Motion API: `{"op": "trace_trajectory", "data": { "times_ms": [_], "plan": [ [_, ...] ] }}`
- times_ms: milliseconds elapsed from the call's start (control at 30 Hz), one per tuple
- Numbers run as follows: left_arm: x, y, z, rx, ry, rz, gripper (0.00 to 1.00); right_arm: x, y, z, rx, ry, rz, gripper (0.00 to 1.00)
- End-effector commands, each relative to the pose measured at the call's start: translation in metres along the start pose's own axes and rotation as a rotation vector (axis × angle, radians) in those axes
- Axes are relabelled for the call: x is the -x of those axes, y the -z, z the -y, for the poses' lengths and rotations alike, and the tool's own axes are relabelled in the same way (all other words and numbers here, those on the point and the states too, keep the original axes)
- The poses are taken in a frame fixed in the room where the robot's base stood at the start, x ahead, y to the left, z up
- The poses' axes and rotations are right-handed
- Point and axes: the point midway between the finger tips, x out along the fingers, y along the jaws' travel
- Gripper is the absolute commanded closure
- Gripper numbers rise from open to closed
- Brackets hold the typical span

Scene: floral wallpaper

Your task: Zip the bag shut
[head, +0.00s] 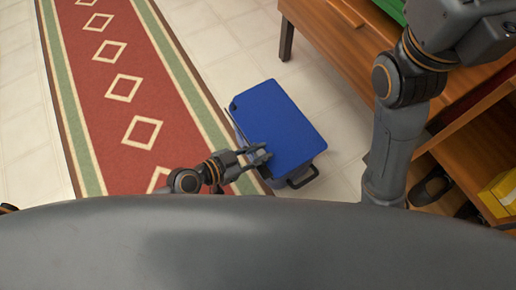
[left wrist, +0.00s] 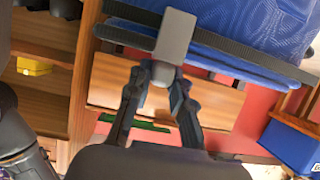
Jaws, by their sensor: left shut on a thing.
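The bag (head: 280,112) lies on the tiled floor beside the rug, with a blue top, greyish sides and a dark handle (head: 302,178) at its near end. Its blue fabric (left wrist: 235,35) and a dark zip band (left wrist: 230,50) fill the top of the left wrist view. My left gripper (head: 258,155) is at the bag's near left edge. In the left wrist view, its fingers (left wrist: 162,76) are shut on a flat grey tab (left wrist: 176,36), which looks like the zip pull. The tab lies against the band. The zip's full line is hidden. My right gripper is out of view.
A wooden cabinet (head: 345,50) stands at the right, its leg (head: 286,40) close to the bag. Open shelves hold dark shoes (head: 430,187) and a yellow box (head: 502,190). A red patterned rug (head: 120,60) lies left. My right arm (head: 395,140) rises at the right.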

Motion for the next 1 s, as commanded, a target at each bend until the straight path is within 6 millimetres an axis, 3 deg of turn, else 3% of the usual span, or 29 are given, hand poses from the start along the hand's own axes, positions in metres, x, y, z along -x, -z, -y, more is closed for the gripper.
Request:
{"op": "trace_trajectory", "data": {
  "times_ms": [133,167,267,767,1000],
  "plan": [
    [-0.001,-0.001,-0.005,0.004,-0.01,0.003,1.0,-0.001,0.002,0.0,0.0,0.001,-0.005,1.0],
    [-0.001,-0.001,-0.005,0.004,-0.011,0.003,0.77,-0.001,0.002,0.0,0.0,0.001,-0.006,1.0],
    [-0.001,-0.001,-0.005,0.004,-0.01,0.002,0.56,-0.002,0.003,0.0,0.0,0.001,-0.008,1.0],
    [0.002,-0.001,-0.002,0.002,-0.006,0.002,0.55,-0.003,0.002,0.0,0.001,0.002,-0.011,1.0],
    [0.033,-0.002,-0.003,-0.002,-0.008,0.005,0.55,-0.002,0.002,0.0,0.0,0.001,-0.009,1.0]
  ]
}}
